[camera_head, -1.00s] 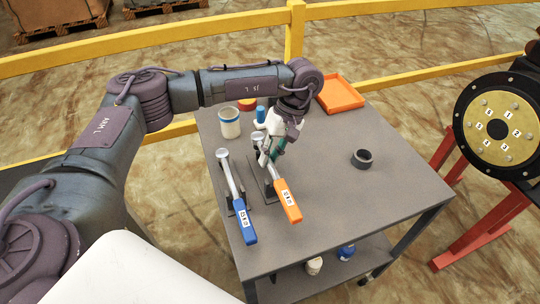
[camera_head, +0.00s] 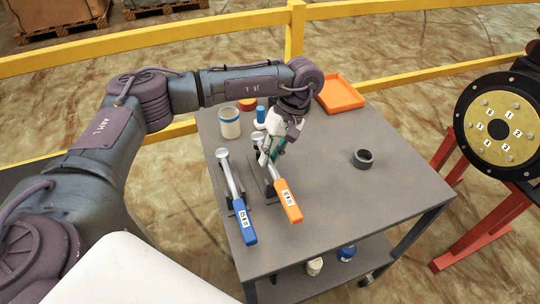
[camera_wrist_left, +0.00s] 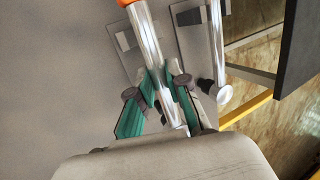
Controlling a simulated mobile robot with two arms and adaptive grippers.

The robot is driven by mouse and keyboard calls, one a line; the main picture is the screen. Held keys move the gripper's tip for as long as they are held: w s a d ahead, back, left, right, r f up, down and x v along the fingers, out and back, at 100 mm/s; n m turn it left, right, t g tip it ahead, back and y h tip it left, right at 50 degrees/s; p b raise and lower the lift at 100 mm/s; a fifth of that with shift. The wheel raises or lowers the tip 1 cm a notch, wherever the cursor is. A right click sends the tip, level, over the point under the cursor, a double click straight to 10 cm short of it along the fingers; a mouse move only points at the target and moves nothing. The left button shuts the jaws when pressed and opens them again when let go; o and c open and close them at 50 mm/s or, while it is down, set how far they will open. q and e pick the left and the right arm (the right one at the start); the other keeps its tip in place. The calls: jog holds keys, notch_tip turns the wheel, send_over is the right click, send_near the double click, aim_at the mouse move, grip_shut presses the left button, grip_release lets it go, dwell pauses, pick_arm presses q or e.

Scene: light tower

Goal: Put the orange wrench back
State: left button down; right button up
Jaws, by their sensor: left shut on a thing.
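The orange wrench (camera_head: 287,200) has an orange handle with a white label and a metal shaft, and it lies over a dark stand (camera_head: 271,188) on the grey table. My left gripper (camera_head: 267,158) is shut on the shaft near its far end. In the left wrist view, the shaft (camera_wrist_left: 147,45) runs between the green-padded fingers (camera_wrist_left: 157,95) of my left gripper, with a bit of the orange handle at the top. Whether the wrench touches its stand is hard to tell. My right gripper is not in view.
A blue wrench (camera_head: 241,213) rests on a stand just left of the orange one. Several containers, including a white cup (camera_head: 230,124), stand behind. An orange tray (camera_head: 341,95) and a dark ring (camera_head: 362,159) are to the right. The table's right side is mostly clear.

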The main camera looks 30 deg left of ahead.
pick_arm(q)
jog(key=shift+f+b, duration=1.15)
jog(key=shift+f, duration=0.2)
jog(key=c, duration=1)
grip_release()
jog(key=shift+c, duration=0.2)
jog(key=shift+f, duration=0.1)
jog(key=v, duration=1.2)
